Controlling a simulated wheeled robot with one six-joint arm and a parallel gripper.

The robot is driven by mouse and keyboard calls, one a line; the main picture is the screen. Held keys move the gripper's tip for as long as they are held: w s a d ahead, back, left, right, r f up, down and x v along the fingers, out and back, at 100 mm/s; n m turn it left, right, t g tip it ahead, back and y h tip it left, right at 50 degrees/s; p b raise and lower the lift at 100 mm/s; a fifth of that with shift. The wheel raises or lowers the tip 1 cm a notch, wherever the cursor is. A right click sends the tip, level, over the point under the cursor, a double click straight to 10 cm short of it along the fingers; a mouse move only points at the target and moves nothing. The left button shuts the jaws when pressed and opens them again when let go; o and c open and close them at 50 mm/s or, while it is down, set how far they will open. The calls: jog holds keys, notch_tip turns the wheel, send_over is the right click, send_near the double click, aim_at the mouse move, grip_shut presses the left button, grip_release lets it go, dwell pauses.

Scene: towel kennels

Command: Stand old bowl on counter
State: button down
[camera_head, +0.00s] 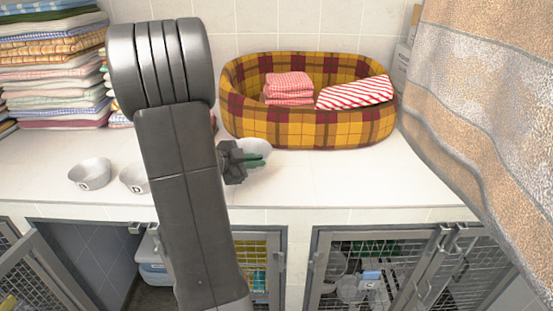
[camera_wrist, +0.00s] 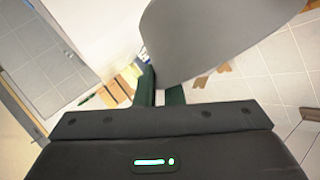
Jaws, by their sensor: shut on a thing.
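My gripper (camera_head: 254,161) is shut on a pale bowl (camera_head: 256,147) over the counter (camera_head: 320,182), in front of the plaid basket. In the wrist view the bowl (camera_wrist: 205,40) fills the upper middle as a grey shape between the green fingers (camera_wrist: 162,88). It looks tilted there. I cannot tell whether it touches the counter. Two more metal bowls stand on the counter to the left: one (camera_head: 90,174) in the open and one (camera_head: 134,178) partly behind my arm. Each has a small dark mark on its front.
A plaid basket (camera_head: 300,132) with folded red-patterned cloths stands at the back. Stacked towels (camera_head: 52,70) fill the left back. A large hanging towel (camera_head: 490,110) borders the right. Wire-door kennels (camera_head: 385,270) lie below; the left door (camera_head: 50,275) is open. The counter's right front is clear.

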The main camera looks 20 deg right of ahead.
jog(key=shift+f, duration=3.55)
jog(key=shift+f, duration=0.1)
jog(key=c, duration=1.5)
grip_release()
jog(key=shift+c, duration=0.2)
jog(key=b+v, duration=0.1)
jog(key=v, duration=1.1)
